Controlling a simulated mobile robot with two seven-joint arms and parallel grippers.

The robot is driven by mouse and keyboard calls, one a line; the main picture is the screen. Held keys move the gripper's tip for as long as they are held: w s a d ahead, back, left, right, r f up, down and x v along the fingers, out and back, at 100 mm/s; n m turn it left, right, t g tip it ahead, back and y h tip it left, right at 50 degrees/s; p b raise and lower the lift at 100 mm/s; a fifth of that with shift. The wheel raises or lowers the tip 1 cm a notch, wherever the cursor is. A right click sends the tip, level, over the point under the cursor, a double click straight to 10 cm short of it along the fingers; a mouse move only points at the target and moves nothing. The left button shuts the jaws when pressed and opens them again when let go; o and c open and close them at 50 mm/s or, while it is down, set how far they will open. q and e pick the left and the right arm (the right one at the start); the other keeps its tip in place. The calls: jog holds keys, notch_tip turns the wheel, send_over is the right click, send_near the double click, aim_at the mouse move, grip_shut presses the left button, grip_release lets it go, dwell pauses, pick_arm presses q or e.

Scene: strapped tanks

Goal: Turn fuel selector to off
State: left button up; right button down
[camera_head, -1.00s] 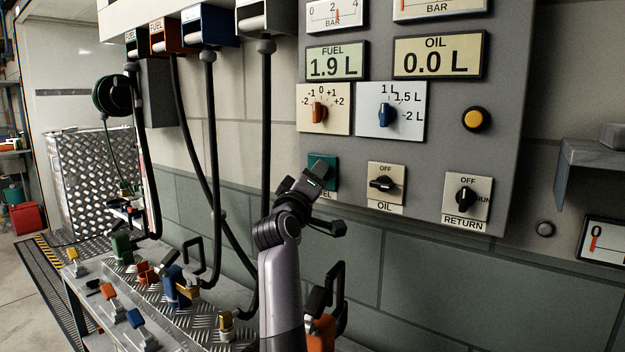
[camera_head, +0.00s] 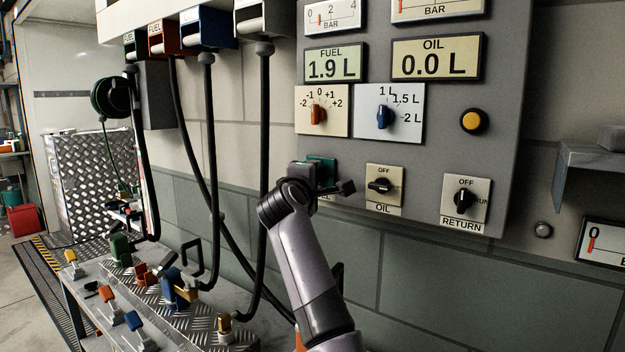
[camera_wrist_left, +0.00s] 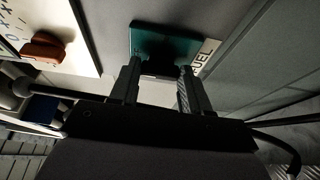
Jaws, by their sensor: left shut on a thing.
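The fuel selector is a green plate (camera_head: 322,165) at the lower left of the grey panel. My left gripper (camera_head: 318,184) is in front of it and covers its knob and most of its label in the head view. In the left wrist view the green plate (camera_wrist_left: 145,36) and part of the word FUEL show beyond the fingers. The left gripper (camera_wrist_left: 160,72) is shut on the fuel selector's knob, which is dark and mostly hidden, so its pointing direction cannot be told. My right gripper is not in view.
The oil selector (camera_head: 381,186) and return selector (camera_head: 465,199) sit to the right on the same panel. The fuel dial (camera_head: 317,115) is above. Black hoses (camera_head: 208,140) hang at left over a bench (camera_head: 205,322) holding several coloured fittings.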

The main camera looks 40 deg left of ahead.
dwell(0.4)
pick_arm(q)
jog(key=o, duration=1.1)
jog(key=shift+c, duration=0.2)
jog(key=shift+s, duration=0.1)
